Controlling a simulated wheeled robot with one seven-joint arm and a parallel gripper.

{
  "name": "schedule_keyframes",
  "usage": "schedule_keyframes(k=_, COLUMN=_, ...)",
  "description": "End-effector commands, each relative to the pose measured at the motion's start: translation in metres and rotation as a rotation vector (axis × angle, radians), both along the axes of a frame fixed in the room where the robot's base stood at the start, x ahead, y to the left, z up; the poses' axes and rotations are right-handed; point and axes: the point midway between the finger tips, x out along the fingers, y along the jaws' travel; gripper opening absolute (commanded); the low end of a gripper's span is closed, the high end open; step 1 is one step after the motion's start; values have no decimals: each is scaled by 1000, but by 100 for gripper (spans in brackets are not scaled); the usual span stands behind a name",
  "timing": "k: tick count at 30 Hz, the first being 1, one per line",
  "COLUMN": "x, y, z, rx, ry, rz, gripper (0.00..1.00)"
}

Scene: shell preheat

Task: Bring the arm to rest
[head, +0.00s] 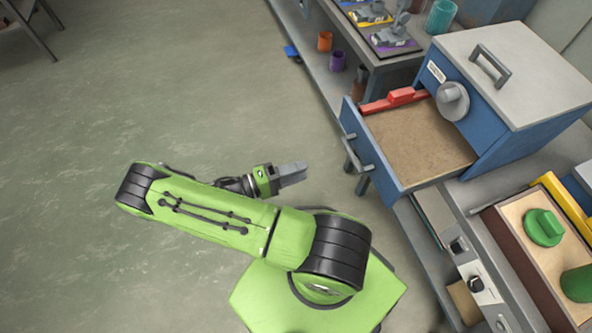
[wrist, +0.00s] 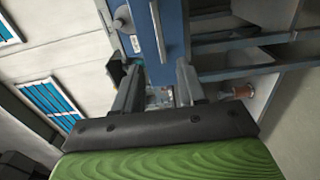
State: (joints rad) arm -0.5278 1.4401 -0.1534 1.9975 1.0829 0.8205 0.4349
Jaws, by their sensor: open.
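My gripper (head: 294,173) is at the end of my green arm, in the middle of the head view, over the open floor. It points right, toward the open drawer (head: 415,150) of the blue cabinet (head: 520,75), and is apart from it. In the wrist view my gripper (wrist: 160,85) shows two grey fingers spread apart with nothing between them. The blue cabinet front (wrist: 165,25) lies beyond the fingertips.
The drawer juts out left of the cabinet, with a red piece (head: 400,97) at its back edge. A workbench (head: 455,190) runs along the right. A tray (head: 530,235) there holds a green knobbed piece (head: 544,227). The floor (head: 160,80) at left is clear.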

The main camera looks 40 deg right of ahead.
Motion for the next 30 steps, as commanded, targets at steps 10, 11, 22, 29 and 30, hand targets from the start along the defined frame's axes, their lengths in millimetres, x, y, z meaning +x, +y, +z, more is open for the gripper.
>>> schedule_keyframes(k=10, x=0, y=1, z=0, rx=0, ry=0, rz=0, gripper=40)
schedule_keyframes(k=11, x=0, y=1, z=0, rx=0, ry=0, rz=0, gripper=40)
schedule_keyframes(k=22, x=12, y=17, z=31, rx=256, ry=-82, rz=-96, gripper=40)
schedule_keyframes(k=29, x=23, y=47, z=98, rx=725, ry=-233, rz=-137, gripper=40)
schedule_keyframes(k=30, x=23, y=52, z=112, rx=800, ry=-263, rz=-125, gripper=40)
